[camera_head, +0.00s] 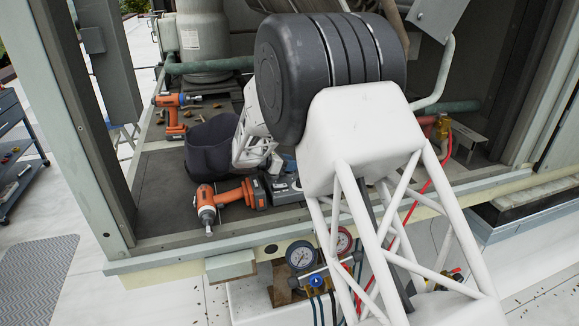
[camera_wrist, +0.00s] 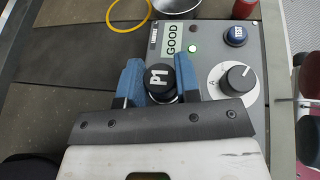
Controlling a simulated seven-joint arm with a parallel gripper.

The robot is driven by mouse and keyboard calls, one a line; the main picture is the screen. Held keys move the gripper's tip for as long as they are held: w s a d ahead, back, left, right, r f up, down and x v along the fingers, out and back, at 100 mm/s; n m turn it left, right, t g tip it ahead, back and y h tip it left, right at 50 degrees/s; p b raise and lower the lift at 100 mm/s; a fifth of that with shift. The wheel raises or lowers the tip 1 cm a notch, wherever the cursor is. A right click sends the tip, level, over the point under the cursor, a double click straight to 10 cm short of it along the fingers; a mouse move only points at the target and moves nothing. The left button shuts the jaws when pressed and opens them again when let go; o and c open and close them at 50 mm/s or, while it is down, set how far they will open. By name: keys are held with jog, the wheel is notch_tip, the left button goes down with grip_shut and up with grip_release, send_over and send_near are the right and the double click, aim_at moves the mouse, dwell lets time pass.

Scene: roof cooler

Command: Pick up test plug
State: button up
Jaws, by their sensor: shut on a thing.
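The test plug (camera_wrist: 160,79) is a black round-topped piece marked P1, seen in the wrist view between the two blue fingers of my gripper (camera_wrist: 158,74). The fingers are shut on its sides. It is over the left part of a grey tester box (camera_wrist: 206,58); whether it is seated or lifted clear, I cannot tell. In the head view the box (camera_head: 286,190) is partly covered by my arm, and the plug is hidden.
An orange drill (camera_head: 226,198) lies left of the box, and another (camera_head: 175,112) stands behind. A dark open bag (camera_head: 211,145) is close to my wrist. Gauges (camera_head: 301,254) hang below the front ledge. A yellow ring (camera_wrist: 129,15) lies beyond the box.

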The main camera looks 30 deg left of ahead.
jog(key=shift+r, duration=0.2)
jog(key=shift+r, duration=1.5)
jog(key=shift+s+d+r, duration=0.15)
jog(key=shift+s+d, duration=0.1)
jog(key=s+d, duration=0.3)
jog(key=s, duration=0.1)
jog(key=s+d+r, duration=0.1)
jog(key=s+d, duration=0.2)
jog(key=s, duration=0.1)
jog(key=s+d, duration=0.3)
jog(key=s, duration=0.1)
jog(key=shift+d+r, duration=0.15)
jog(key=shift+d, duration=0.15)
jog(key=shift+w, duration=0.1)
jog(key=w+r+n+y, duration=0.1)
jog(key=w+n+y, duration=0.2)
jog(key=w, duration=0.5)
jog(key=w+d+r+n+t+y, duration=0.1)
jog(key=w+n+y, duration=0.2)
jog(key=w, duration=0.5)
jog(key=w+r+n+t+y, duration=0.1)
jog(key=w+n+y, duration=0.2)
jog(key=w, duration=0.5)
jog(key=shift+w+d+y, duration=0.1)
jog(key=shift+d+y, duration=0.2)
jog(key=shift+y, duration=0.2)
